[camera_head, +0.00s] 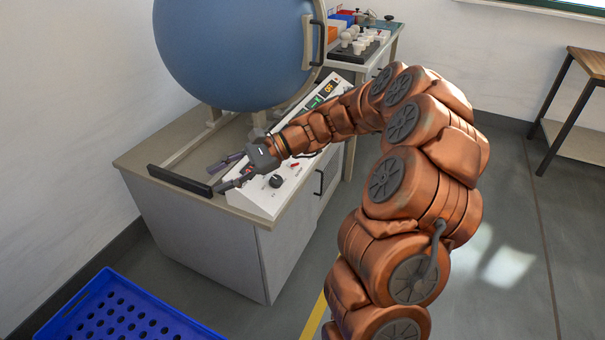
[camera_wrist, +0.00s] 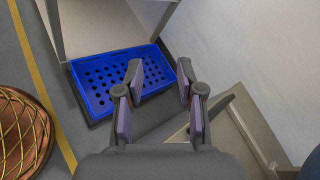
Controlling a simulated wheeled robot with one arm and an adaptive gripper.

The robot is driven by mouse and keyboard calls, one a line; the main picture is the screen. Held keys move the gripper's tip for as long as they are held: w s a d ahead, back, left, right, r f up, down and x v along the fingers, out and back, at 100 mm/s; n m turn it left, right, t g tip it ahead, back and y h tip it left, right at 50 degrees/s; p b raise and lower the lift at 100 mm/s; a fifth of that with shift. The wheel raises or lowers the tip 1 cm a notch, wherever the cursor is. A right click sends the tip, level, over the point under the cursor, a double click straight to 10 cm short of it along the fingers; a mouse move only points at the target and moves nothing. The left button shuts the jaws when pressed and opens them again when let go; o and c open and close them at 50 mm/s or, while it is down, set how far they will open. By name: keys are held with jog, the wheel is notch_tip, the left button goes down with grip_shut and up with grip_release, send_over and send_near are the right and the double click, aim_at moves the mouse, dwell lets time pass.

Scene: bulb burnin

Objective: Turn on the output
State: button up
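A sloped white control panel (camera_head: 268,203) lies along the right side of the bench top. It carries a black knob (camera_head: 276,181), a small red control (camera_head: 295,166), and, farther up, an orange display reading OFF (camera_head: 328,89) and a green display (camera_head: 313,102). I cannot tell which control is the output. My gripper (camera_head: 217,177) is over the near end of the bench, left of the knob, and my arm hides part of the panel. The wrist view shows its two fingers (camera_wrist: 158,72) apart with nothing between them; no panel controls show there.
A large blue sphere (camera_head: 230,50) stands on the bench (camera_head: 152,155) behind my gripper. A blue perforated crate (camera_head: 130,312) is on the floor, also in the wrist view (camera_wrist: 92,72).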

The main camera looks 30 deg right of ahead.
jog(key=w+d+f+m+t+b, duration=0.25)
jog(key=w+d+f+m, duration=0.2)
jog(key=d, duration=0.25)
jog(key=m+t+h+b, duration=0.4)
jog(key=m+t+h, duration=0.1)
jog(key=m+t, duration=0.55)
send_near(302, 175)
notch_tip(302, 175, up, 4)
jog(key=w, duration=0.2)
jog(key=shift+g, duration=0.4)
jog(key=shift+a+x, duration=0.2)
jog(key=shift+x, duration=3.9)
jog(key=shift+s+r, duration=0.1)
jog(key=shift+r, duration=0.1)
jog(key=shift+c, duration=0.4)
grip_shut()
